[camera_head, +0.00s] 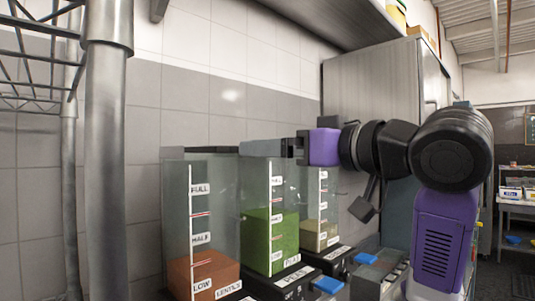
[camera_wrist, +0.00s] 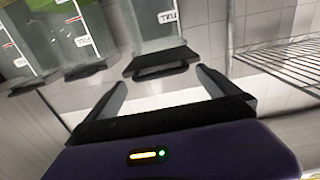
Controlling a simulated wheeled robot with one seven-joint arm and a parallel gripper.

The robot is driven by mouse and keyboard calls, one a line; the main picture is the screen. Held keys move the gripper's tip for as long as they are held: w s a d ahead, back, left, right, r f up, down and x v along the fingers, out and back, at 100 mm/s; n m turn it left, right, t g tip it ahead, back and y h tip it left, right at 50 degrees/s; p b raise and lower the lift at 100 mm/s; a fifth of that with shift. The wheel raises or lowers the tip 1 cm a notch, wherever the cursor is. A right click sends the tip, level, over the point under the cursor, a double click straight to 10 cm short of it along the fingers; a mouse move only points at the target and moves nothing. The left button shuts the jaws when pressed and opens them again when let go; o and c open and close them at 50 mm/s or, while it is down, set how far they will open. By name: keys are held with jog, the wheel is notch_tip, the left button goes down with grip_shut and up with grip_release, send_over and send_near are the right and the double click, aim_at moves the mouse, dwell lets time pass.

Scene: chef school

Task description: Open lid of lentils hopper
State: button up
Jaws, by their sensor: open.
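The lentils hopper (camera_head: 213,215) is a clear box at the left of the row, with reddish-brown lentils low inside and a LENTILS label. Its dark lid (camera_head: 200,151) lies flat on top and looks shut. In the wrist view the lid (camera_wrist: 160,62) shows a dark handle bar, just beyond the fingertips and between their lines. My gripper (camera_head: 258,147) reaches in from the right at about lid height, above the neighbouring hopper. In the wrist view my gripper (camera_wrist: 162,80) is open, with nothing between its fingers. Contact with the lid is not visible.
A hopper with green contents (camera_head: 284,235) and one with pale contents (camera_head: 320,236) stand to the right. A metal post (camera_head: 107,170) and wire rack (camera_head: 35,55) are at the left. A tiled wall is behind, and a shelf (camera_head: 330,18) overhangs above.

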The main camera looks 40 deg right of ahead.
jog(key=shift+s, duration=1.9)
